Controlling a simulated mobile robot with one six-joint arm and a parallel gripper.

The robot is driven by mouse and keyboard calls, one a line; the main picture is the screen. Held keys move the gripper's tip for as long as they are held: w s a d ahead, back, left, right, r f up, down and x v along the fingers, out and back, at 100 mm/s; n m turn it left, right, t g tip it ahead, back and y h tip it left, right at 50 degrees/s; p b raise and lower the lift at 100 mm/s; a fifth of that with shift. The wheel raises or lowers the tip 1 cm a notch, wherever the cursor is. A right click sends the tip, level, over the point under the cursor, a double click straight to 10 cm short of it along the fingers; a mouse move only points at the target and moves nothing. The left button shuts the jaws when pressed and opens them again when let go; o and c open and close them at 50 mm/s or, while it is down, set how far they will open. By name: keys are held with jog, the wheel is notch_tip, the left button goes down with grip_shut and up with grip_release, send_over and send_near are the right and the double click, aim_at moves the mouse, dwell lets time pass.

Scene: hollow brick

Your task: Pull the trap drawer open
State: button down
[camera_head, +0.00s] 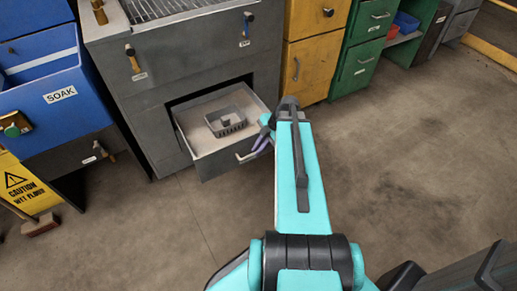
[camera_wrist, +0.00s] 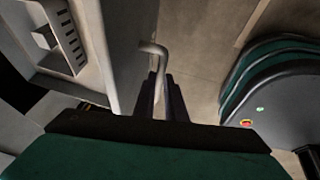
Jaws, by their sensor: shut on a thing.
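The trap drawer (camera_head: 196,135) stands pulled out from the lower part of the grey cabinet, its inside showing. A small grey slotted basket (camera_head: 228,119) sits in it. My gripper (camera_head: 264,139) is at the drawer's front, shut on the drawer handle. In the wrist view the bent metal handle (camera_wrist: 154,48) runs between the dark fingers of my gripper (camera_wrist: 162,88). The drawer front (camera_wrist: 122,55) is just left of the fingers, and the basket (camera_wrist: 62,36) shows at upper left. My arm hides the drawer's right front corner in the head view.
A blue SOAK tub (camera_head: 58,97) and a yellow wet-floor sign (camera_head: 24,190) with a brush (camera_head: 40,226) stand left. Yellow (camera_head: 312,68) and green (camera_head: 358,70) drawer cabinets stand right. The concrete floor (camera_head: 425,140) is clear right of my arm.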

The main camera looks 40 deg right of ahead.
jog(key=shift+d, duration=0.2)
jog(key=c, duration=1.8)
grip_release()
jog(key=shift+a, duration=0.2)
jog(key=p+v, duration=0.1)
jog(key=v, duration=1.2)
jog(key=shift+r+p, duration=0.3)
jog(key=shift+p, duration=0.1)
